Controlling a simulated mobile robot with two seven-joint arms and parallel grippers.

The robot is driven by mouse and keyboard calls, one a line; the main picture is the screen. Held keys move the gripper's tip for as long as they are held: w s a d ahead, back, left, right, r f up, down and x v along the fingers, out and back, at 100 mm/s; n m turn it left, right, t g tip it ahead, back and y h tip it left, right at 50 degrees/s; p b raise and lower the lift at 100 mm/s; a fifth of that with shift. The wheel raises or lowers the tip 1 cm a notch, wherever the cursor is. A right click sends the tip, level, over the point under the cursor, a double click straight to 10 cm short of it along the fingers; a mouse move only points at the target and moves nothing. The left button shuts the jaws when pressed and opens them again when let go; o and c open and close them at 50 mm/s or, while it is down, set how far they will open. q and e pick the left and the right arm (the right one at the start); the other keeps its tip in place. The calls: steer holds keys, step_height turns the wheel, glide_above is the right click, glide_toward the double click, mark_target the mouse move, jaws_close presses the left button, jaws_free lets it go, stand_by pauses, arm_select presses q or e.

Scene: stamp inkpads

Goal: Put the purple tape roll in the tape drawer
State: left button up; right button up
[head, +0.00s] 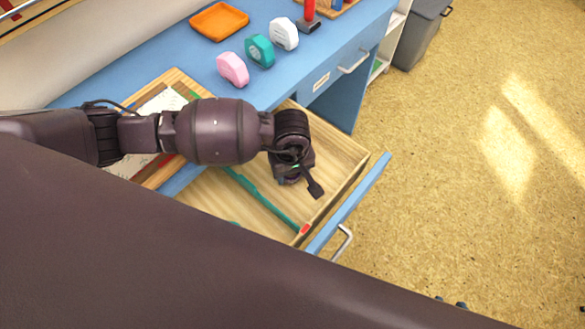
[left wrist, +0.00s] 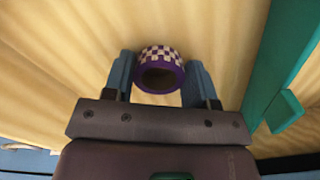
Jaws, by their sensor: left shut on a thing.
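The purple tape roll (left wrist: 160,69) has a purple and cream checkered rim and shows in the left wrist view. My left gripper (left wrist: 160,80) is shut on it, one finger on each side. In the head view my left gripper (head: 297,170) is over the open wooden drawer (head: 340,160), pointing down into it. The roll is hidden there behind the gripper. The wrist view shows the pale wood of the drawer floor behind the roll; I cannot tell whether the roll touches it. My right gripper is not in view.
A green divider (head: 262,198) with a red end runs across the drawer, left of the gripper. Pink (head: 233,68), teal (head: 260,50) and white (head: 284,34) dispensers and an orange tray (head: 219,20) stand on the blue desk (head: 300,68). A closed drawer with a handle (head: 354,62) is beyond.

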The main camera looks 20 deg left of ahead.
arm_select(q)
steer(key=shift+f, duration=0.1)
steer(key=o, duration=0.5)
steer(key=shift+f, duration=0.1)
steer(key=shift+c, duration=0.2)
steer(key=o, duration=0.4)
steer(key=shift+o, duration=0.2)
